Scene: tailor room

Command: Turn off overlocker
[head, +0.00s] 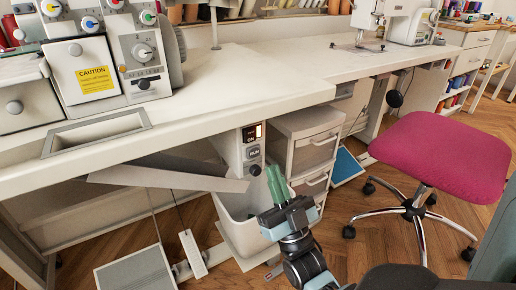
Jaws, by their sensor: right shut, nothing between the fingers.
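The overlocker (110,50) stands on the table at the upper left, with dials and a yellow caution label on its front. A control box (231,152) hangs under the table's front edge. Its front has a dark switch (252,133) with a small lit part and what looks like "ON", a dark panel (253,153) that seems to read "RUN", and a round knob below. My right gripper (275,172) is shut and empty, its green fingers pointing up just right of and below the knob. I cannot tell whether it touches the box. My left gripper is not in view.
A white bin (246,232) stands below the control box, behind my gripper. A drawer unit (309,145) stands close to the right. A pink swivel chair (440,155) is further right. The white table (240,85) overhangs the box. A foot pedal (137,272) lies at lower left.

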